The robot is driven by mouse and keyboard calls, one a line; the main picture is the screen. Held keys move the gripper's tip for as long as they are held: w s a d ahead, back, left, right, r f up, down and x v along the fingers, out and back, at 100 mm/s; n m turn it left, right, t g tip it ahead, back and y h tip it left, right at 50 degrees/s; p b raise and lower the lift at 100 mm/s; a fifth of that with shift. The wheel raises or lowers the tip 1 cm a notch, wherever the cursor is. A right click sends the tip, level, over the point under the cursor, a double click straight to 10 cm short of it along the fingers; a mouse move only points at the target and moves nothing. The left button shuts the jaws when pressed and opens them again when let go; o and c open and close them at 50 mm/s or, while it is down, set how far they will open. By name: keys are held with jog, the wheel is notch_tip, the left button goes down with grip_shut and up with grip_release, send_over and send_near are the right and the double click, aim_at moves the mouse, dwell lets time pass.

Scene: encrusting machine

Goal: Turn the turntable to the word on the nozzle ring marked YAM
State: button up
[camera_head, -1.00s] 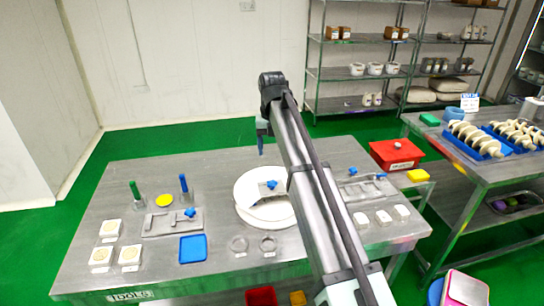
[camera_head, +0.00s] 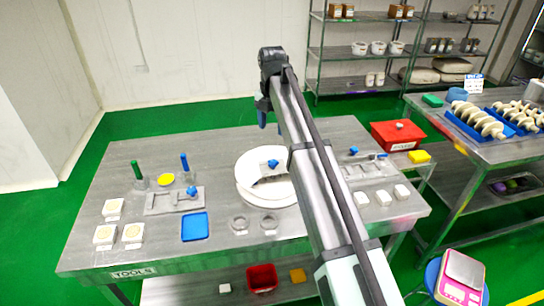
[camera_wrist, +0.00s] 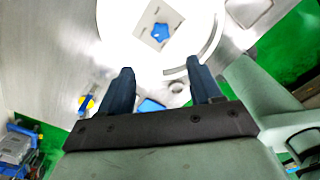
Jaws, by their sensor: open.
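The turntable (camera_head: 247,190) is a round white disc on the steel table, left of my arm in the head view. A small grey plate with a blue knob (camera_head: 273,164) sits on it, partly behind my arm. The wrist view shows the turntable (camera_wrist: 120,20) and the blue knob (camera_wrist: 161,31) beyond my fingertips. Two grey rings (camera_head: 239,224) (camera_head: 269,222) with small labels lie in front of the turntable; I cannot read the word on either. My gripper (camera_wrist: 160,68) is open and empty, its dark blue fingers apart. In the head view it hangs above the table's back edge.
Left of the turntable are a grey plate (camera_head: 174,201) with a blue knob, a blue tray (camera_head: 195,227) and green and blue upright tools. White blocks (camera_head: 382,197) and another grey plate lie to the right. A red box (camera_head: 397,136) stands at the right.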

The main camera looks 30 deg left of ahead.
aim_at(272, 161)
notch_tip(272, 161, down, 14)
jog(key=m, duration=0.7)
jog(key=shift+r, duration=0.1)
dwell(0.3)
grip_shut()
dwell(0.6)
